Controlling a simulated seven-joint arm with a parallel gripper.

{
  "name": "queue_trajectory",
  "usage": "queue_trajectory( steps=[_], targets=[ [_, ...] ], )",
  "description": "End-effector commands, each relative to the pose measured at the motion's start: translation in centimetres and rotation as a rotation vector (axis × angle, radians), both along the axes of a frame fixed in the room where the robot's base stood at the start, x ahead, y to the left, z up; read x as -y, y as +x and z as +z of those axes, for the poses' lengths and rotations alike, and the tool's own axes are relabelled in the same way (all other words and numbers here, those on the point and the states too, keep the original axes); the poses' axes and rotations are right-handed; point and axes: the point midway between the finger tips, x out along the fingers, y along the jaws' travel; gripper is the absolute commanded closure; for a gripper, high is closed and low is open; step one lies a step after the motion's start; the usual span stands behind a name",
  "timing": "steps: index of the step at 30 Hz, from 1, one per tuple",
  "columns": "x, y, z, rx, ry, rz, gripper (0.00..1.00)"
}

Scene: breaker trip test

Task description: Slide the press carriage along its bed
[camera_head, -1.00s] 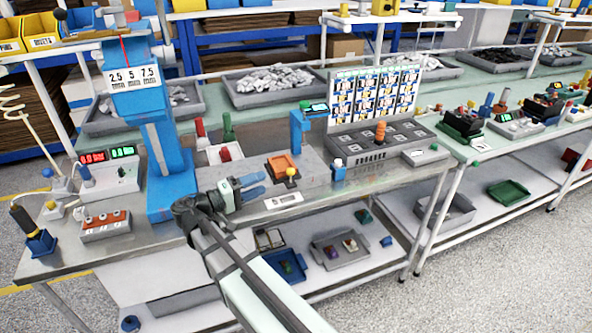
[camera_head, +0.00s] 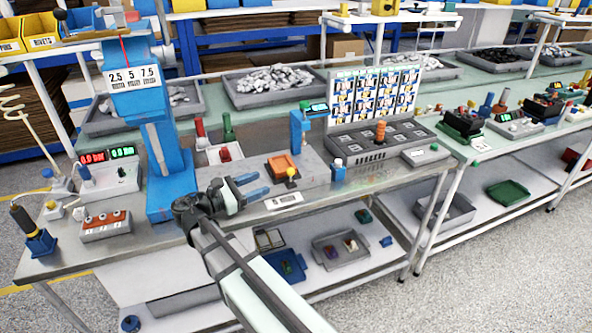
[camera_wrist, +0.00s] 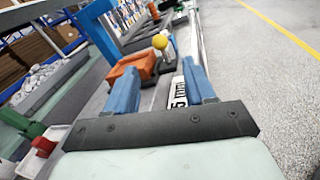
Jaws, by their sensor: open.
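The press carriage (camera_head: 279,166) looks like an orange block, with a yellow ball knob (camera_head: 291,172) at its front right. It sits on a grey bed (camera_head: 312,170) on the bench. My gripper (camera_head: 260,184) is open and empty, just left of and in front of the knob, apart from it. In the wrist view, the orange carriage (camera_wrist: 131,66) is ahead beyond the left blue finger, which hides part of it. The yellow knob (camera_wrist: 160,41) shows ahead between the two fingers. A white label (camera_wrist: 178,92) lies below and between them.
A blue post with a green display (camera_head: 299,125) stands behind the bed. A tall blue press column (camera_head: 165,170) is left of my gripper. The bench's front edge is close below my gripper.

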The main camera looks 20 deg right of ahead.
Motion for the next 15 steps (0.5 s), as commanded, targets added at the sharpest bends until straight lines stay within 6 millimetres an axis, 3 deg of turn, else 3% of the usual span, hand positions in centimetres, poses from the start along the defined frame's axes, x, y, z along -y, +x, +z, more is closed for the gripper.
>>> queue_trajectory(
  steps=[7,15],
  targets=[
    [1.4,0.2,0.0,-0.028,-0.005,-0.002,0.46],
    [5.4,1.0,0.0,-0.025,-0.005,-0.003,0.46]
  ],
)
